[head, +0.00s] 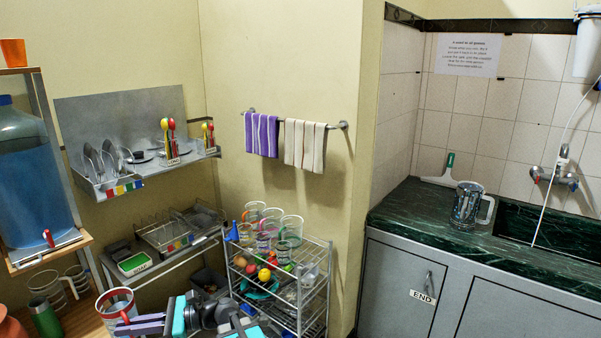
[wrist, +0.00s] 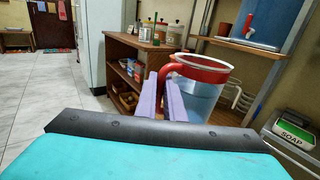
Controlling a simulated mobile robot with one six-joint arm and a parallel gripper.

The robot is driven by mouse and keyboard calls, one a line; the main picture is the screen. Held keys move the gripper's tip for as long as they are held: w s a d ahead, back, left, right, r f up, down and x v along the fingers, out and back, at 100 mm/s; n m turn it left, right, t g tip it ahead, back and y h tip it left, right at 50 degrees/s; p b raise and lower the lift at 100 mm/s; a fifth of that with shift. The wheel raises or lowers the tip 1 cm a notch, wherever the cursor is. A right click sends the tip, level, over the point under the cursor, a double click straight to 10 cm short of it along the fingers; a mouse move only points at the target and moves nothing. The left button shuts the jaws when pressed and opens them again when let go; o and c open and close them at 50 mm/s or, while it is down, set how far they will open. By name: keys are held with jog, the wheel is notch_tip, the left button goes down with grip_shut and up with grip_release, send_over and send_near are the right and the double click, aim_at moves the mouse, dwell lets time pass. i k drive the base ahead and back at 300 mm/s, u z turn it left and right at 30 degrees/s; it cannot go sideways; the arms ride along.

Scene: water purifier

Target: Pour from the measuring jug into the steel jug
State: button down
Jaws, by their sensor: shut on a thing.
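The measuring jug (wrist: 205,98) is clear with a red rim and red handle, and something bluish shows through its wall. It stands upright in the wrist view, beyond my gripper (wrist: 162,92), whose pale purple fingers are shut on its handle. In the head view the jug (head: 116,304) is at the bottom left, at the tip of my gripper (head: 136,325).
The green marble counter (head: 415,205) has a sink at its right and a squeegee (head: 440,172) behind the steel jug. A wire trolley (head: 300,300) with glasses and balls stands between my arm and the counter. A blue water dispenser (head: 28,165) is at the left.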

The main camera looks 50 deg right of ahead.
aim_at(468, 197)
jog(key=u, duration=1.6)
jog(key=k, duration=1.65)
jog(key=u, duration=0.05)
